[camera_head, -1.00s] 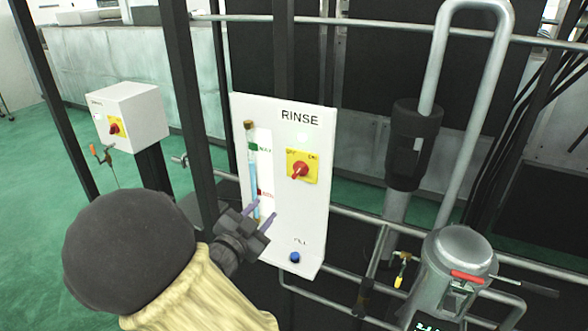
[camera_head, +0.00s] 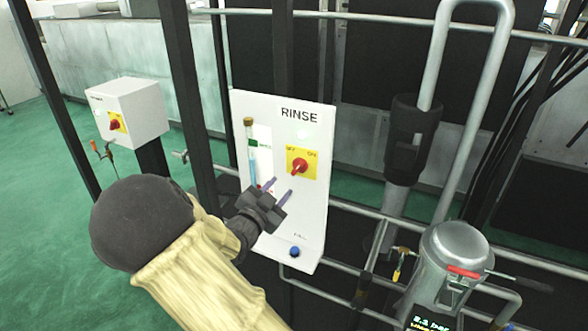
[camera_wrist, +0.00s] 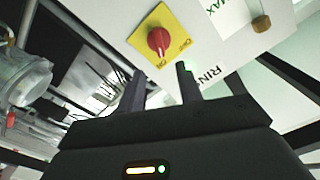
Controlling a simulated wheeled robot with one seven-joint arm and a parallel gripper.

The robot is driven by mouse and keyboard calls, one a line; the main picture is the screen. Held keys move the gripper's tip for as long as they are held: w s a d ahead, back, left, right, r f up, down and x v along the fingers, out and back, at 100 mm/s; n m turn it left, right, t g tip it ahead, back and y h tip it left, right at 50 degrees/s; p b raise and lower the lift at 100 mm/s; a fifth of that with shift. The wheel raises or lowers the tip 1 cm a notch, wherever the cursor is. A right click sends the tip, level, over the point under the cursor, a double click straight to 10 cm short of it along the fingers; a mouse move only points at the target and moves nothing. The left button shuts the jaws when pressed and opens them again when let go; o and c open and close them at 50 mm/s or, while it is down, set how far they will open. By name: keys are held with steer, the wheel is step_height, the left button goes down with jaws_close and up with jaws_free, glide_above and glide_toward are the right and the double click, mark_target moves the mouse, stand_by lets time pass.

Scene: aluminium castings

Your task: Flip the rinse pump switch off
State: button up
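The rinse pump switch (camera_head: 299,167) is a red rotary knob on a yellow plate marked OFF and ON, on the white RINSE panel (camera_head: 312,215). The fingers partly cover the sight tube's lower end in the head view.
The panel also carries a sight tube (camera_head: 251,150) and a blue button (camera_head: 295,251). A grey box with another red switch (camera_head: 128,112) stands at left. A metal filter housing (camera_head: 455,255) and pipes are at right. Dark posts rise behind the panel.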

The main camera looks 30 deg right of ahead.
mark_target(297, 169)
steer(key=p+x, duration=0.2)
steer(key=x, duration=0.7)
steer(key=shift+w+d+p, duration=0.1)
steer(key=shift+w+p, duration=0.1)
steer(key=shift+p, duration=0.15)
steer(key=shift+d, duration=0.15)
steer(key=shift+d, duration=0.1)
jaws_close()
